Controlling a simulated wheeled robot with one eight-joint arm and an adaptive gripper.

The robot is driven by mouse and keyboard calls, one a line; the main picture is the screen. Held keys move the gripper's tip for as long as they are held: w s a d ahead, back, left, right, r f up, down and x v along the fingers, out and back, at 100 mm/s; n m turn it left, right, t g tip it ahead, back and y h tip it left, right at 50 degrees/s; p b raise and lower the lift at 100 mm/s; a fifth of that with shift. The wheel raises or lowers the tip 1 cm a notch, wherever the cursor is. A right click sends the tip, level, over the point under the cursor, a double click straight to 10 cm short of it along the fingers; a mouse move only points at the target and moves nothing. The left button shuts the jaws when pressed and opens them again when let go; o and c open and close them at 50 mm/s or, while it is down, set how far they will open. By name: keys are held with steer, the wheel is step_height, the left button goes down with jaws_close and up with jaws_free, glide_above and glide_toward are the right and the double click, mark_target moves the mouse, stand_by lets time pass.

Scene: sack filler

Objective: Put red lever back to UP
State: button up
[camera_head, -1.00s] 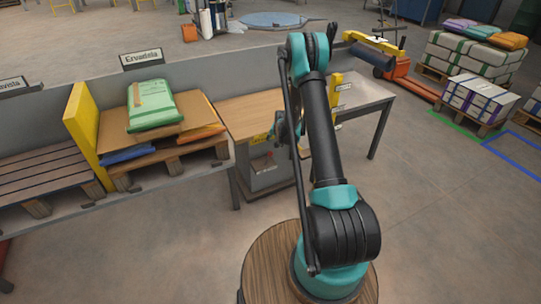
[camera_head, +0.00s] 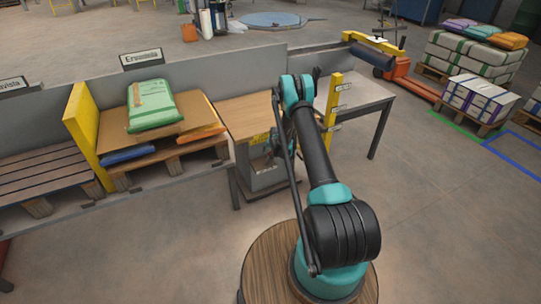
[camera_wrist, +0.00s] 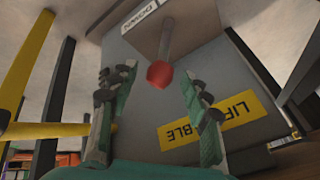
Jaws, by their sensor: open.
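The red lever shows in the wrist view as a red ball knob (camera_wrist: 159,74) on a grey shaft (camera_wrist: 167,38) that runs to a plate on a grey box (camera_wrist: 200,65). My gripper (camera_wrist: 155,78) is open. Its two teal-and-black fingers stand left and right of the knob, with space on both sides and no clear contact. A yellow label (camera_wrist: 208,122) on the box reads upside down. In the head view the grey box (camera_head: 268,177) is under the wooden table, and my arm hides the lever and most of the gripper.
A yellow post (camera_head: 333,105) with small signs stands close right of my arm. The wooden tabletop (camera_head: 242,112) is above the box. A pallet bench with a green sack (camera_head: 152,105) is at left.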

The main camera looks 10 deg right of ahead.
steer(key=shift+x, duration=1.15)
steer(key=shift+c, duration=0.4)
jaws_close()
